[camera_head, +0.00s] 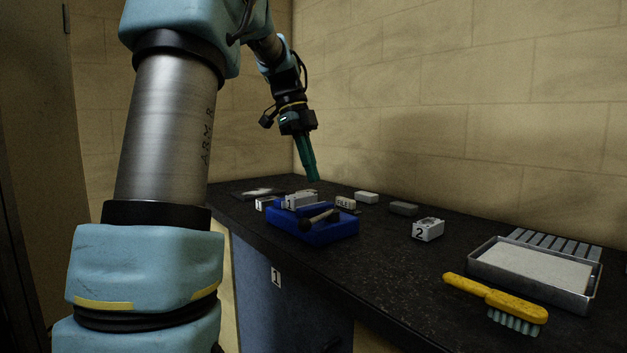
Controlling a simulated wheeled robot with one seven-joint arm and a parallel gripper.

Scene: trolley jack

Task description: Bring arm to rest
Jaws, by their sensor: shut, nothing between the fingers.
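My gripper (313,178) has long green fingers and points down above the far part of the dark worktop. Its fingers are together and hold nothing. It hangs above and behind the blue tray (318,236), apart from the things below it. My arm stands on the left of the view and reaches across the top toward the worktop.
The dark worktop (375,268) runs along the block wall. A yellow brush (497,300) and a metal tray (535,272) lie at the right. A blue cabinet (300,300) is below.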

